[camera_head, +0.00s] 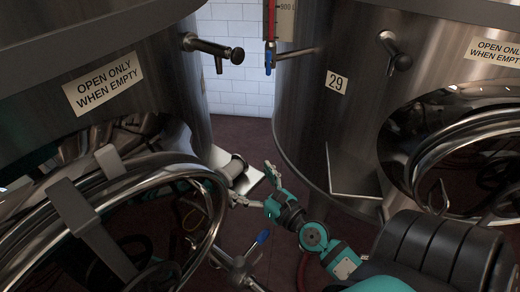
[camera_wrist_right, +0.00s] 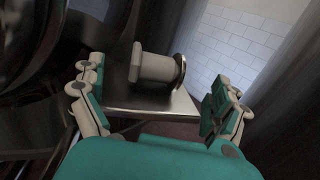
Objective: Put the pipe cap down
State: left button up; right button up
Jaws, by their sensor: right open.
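The pipe cap (camera_wrist_right: 155,68), a grey cylinder with a wider flange at one end and a shiny round rim at the other, lies on its side on a small metal shelf (camera_wrist_right: 150,105). In the head view the cap (camera_head: 234,165) sits on the shelf by the left tank. My right gripper (camera_head: 252,184) is open, its fingers spread and empty just in front of the shelf. In the right wrist view the fingers (camera_wrist_right: 156,92) stand to either side of the cap, with visible gaps. My left gripper is not in view.
The left tank (camera_head: 150,75) and right tank (camera_head: 310,110) flank a narrow gap with a white tiled wall (camera_head: 240,60). A valve with a blue handle (camera_head: 263,237) stands low near my right wrist.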

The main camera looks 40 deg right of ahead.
jog(key=s+b, duration=0.1)
jog(key=s, duration=0.3)
dwell(0.6)
